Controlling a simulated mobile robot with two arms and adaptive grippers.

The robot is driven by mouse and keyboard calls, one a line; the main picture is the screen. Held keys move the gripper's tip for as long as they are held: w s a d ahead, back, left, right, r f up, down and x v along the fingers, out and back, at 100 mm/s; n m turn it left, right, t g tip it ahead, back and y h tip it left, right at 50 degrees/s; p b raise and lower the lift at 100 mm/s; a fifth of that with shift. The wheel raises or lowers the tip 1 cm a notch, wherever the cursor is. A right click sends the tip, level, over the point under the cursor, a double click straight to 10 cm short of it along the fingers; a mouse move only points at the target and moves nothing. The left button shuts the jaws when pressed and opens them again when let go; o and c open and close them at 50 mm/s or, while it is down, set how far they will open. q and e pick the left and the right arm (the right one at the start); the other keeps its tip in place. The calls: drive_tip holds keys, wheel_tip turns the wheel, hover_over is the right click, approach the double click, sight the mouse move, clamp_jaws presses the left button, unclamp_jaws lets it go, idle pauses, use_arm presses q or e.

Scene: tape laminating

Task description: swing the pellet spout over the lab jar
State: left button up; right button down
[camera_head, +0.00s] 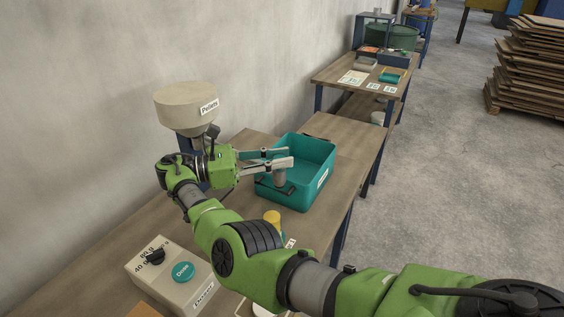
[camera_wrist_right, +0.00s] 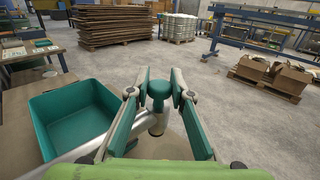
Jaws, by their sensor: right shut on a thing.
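The pellet hopper (camera_head: 187,108), a beige drum labelled Pellets, stands by the wall at the left of the head view. My right gripper (camera_head: 288,157) is shut on the teal knob of the pellet spout; the knob (camera_wrist_right: 160,90) shows between the fingers in the wrist view. The grey spout (camera_head: 279,179) hangs its end down in front of the teal bin's interior in the head view. The wrist view shows the spout end (camera_wrist_right: 157,123) to the right of the bin. I cannot make out the lab jar for certain; my arm hides part of the bench. My left gripper is not in view.
The open teal bin (camera_head: 318,151) stands on the wooden bench. A yellow-topped item (camera_head: 272,216) is close behind my right arm. A doser box (camera_head: 168,276) with a teal Dose button sits at the front left. Bare bench (camera_head: 345,133) lies beyond the bin.

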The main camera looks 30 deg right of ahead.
drive_tip(key=shift+a, duration=0.15)
idle(0.3)
drive_tip(key=c, duration=1.8)
unclamp_jaws()
wheel_tip(320, 180, up, 10)
drive_tip(key=shift+f, duration=0.1)
